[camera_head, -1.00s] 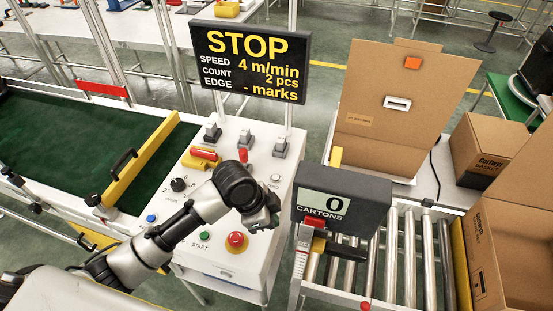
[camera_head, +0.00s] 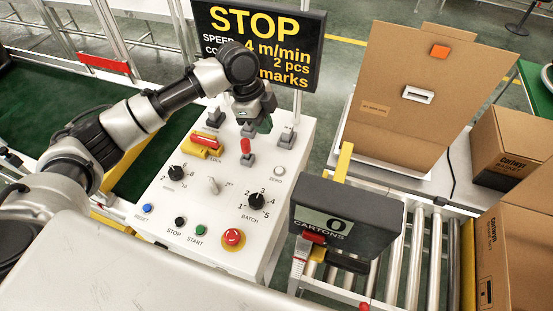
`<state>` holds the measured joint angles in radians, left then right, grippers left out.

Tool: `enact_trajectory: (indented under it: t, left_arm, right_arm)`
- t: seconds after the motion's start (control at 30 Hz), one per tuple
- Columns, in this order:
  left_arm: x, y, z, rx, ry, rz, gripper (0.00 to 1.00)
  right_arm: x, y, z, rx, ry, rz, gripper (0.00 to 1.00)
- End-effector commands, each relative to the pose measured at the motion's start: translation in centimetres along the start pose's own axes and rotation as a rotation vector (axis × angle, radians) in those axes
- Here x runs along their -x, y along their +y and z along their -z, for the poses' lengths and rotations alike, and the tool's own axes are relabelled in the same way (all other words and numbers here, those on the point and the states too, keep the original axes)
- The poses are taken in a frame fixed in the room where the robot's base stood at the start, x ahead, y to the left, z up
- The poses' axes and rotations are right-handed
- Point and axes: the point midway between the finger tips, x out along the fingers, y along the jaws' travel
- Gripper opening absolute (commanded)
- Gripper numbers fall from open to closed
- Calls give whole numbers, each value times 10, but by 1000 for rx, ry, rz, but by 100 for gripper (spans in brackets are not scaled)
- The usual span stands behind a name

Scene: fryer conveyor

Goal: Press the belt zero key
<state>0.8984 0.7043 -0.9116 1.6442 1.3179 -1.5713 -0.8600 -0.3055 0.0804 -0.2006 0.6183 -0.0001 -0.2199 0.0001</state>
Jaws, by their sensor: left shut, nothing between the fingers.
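A white sloping control panel (camera_head: 190,222) stands in the middle of the head view. A small pale round key (camera_head: 279,172) marked ZERO sits near its right edge. My left gripper (camera_head: 263,124) hangs over the far part of the panel, up and to the left of that key and apart from it. It is shut and empty, with its fingers pointing down. A black display (camera_head: 285,40) behind the panel reads STOP, 4 m/min, 2 pcs; my arm covers part of its text. My right gripper is out of view.
The panel also bears a red-topped switch (camera_head: 245,146), a yellow-based red lock (camera_head: 206,142), a BATCH dial (camera_head: 256,201) and a red stop button (camera_head: 232,238). A CARTONS counter (camera_head: 345,215) reading 0 stands at right by the rollers (camera_head: 437,255). Cardboard boxes are beyond.

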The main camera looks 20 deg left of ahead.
Motion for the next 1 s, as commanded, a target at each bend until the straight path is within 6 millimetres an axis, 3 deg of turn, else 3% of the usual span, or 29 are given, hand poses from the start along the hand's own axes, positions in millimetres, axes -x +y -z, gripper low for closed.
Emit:
enact_trajectory:
  t: [0.27, 0.7, 1.0]
  left_arm:
    - [-26, 1, 1, 1, 1, -4, 0]
    - [-114, 1, -3, 3, 0, -3, 0]
    - [-138, 0, -10, 1, 0, 0, 0]
  right_arm:
    - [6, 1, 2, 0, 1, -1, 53]
    - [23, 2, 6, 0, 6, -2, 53]
    - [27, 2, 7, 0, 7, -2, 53]
